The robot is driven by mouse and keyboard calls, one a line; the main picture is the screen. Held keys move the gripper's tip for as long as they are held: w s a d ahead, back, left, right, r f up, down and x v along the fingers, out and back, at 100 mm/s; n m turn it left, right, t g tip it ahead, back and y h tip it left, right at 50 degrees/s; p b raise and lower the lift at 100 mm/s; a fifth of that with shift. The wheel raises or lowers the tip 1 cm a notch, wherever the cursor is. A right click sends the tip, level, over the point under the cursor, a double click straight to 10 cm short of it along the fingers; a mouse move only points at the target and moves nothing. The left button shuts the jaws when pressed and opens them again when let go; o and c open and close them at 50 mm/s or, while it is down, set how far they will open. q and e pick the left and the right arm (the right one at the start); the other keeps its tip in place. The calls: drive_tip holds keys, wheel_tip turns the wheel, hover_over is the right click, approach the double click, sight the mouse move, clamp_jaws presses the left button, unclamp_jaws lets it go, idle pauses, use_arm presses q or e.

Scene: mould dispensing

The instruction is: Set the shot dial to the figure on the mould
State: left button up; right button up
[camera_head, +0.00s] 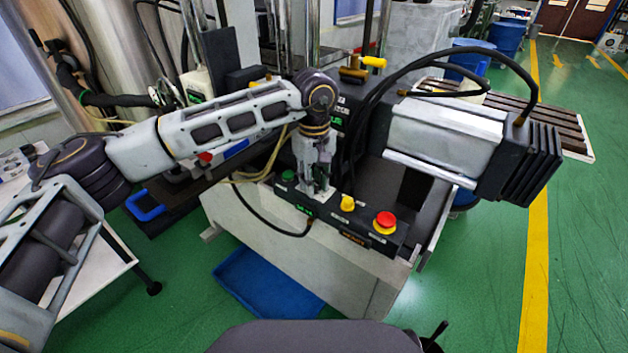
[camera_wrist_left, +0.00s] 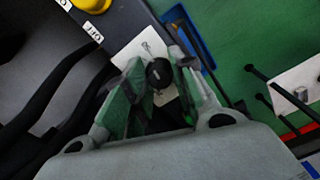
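My left gripper (camera_head: 318,188) points down at the sloping control panel (camera_head: 358,232) on the front of the machine. In the left wrist view, a small round black dial (camera_wrist_left: 158,72) sits on a white plate (camera_wrist_left: 128,53) with faint markings. The left gripper's two green-padded fingers (camera_wrist_left: 162,85) stand on either side of the dial, with a narrow gap showing. The dial's setting is too small to read. The gripper hides the dial in the head view. I cannot make out a figure on a mould. My right gripper is not in view.
A green button (camera_head: 288,176) lies left of the gripper; a yellow knob (camera_head: 347,203) and a red mushroom button (camera_head: 385,222) lie to its right. Black cables (camera_head: 372,110) loop close by the gripper on the right. A blue tray (camera_head: 265,283) lies on the floor below.

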use_arm(q)
drive_tip(key=o, duration=0.5)
drive_tip(key=shift+n, duration=0.6)
